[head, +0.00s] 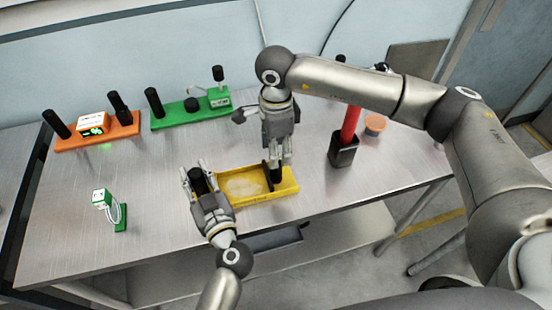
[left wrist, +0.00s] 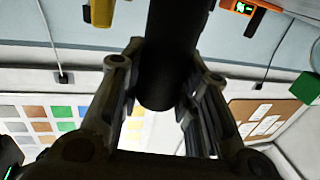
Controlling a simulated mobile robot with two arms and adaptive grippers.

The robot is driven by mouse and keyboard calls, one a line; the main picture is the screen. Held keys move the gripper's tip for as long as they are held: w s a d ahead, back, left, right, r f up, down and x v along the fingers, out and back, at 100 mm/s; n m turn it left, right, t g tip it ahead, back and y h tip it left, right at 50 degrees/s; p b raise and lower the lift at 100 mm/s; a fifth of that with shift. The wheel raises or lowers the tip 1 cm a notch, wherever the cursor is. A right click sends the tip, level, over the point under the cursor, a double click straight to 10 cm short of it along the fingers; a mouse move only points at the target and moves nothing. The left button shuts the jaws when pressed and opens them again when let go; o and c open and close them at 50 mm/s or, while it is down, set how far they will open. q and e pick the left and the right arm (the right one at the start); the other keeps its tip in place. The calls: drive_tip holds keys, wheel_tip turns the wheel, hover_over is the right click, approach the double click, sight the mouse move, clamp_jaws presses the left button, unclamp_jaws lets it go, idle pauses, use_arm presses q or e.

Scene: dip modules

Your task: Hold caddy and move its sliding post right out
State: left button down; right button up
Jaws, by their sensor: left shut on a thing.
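The yellow caddy (head: 252,197) lies near the front edge of the metal table, with a pale recess in its middle. My left gripper (head: 197,178) is shut around a black upright post (head: 198,184) at the caddy's left end. In the left wrist view the black post (left wrist: 167,60) stands between the two fingers (left wrist: 160,85). My right gripper (head: 279,162) points down over the caddy's right end. Its fingertips are at a dark post (head: 275,174) there, mostly hidden by them; I cannot tell whether they grip it. A thin dark upright piece stands just left of those fingers.
An orange module (head: 97,139) and a green module (head: 190,111), both with black posts, stand at the back left. A small green-and-white device (head: 103,199) stands at the left. A red post in a black holder (head: 344,151) and an orange-topped cup (head: 375,124) stand at the right.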

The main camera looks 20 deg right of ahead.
wheel_tip(320, 180, up, 6)
drive_tip(key=shift+r, duration=0.1)
idle(0.4)
use_arm(q)
drive_tip(key=c, duration=1)
unclamp_jaws()
wheel_tip(320, 180, up, 8)
drive_tip(key=p, duration=0.9)
drive_tip(key=shift+f+p, duration=0.2)
drive_tip(key=shift+p, duration=0.2)
use_arm(e)
wheel_tip(320, 180, up, 10)
use_arm(q)
drive_tip(key=shift+s, duration=0.1)
